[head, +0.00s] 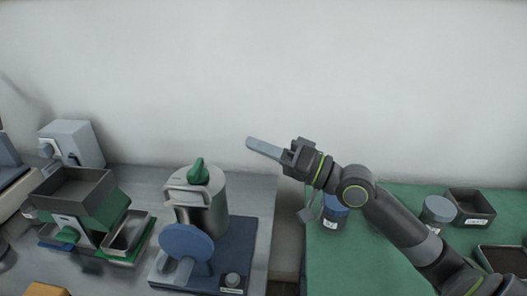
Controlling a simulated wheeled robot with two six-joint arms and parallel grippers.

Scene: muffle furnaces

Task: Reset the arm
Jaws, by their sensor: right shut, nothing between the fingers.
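My right arm reaches in from the lower right. Its right gripper (266,148) is raised in front of the pale wall, pointing left. The fingers are together with nothing between them. The gripper is above and to the right of a silver cylindrical machine (204,205) with a green top knob and a blue round disc, and apart from it. My left gripper is not in the picture.
The machine stands on a blue base (240,250) on a grey bench (262,200). A green and grey hopper device (118,212) stands at left. A green-topped bench (340,255) at right holds a blue-lidded jar (334,216), another jar (438,211) and dark trays (471,206). A gap separates the benches.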

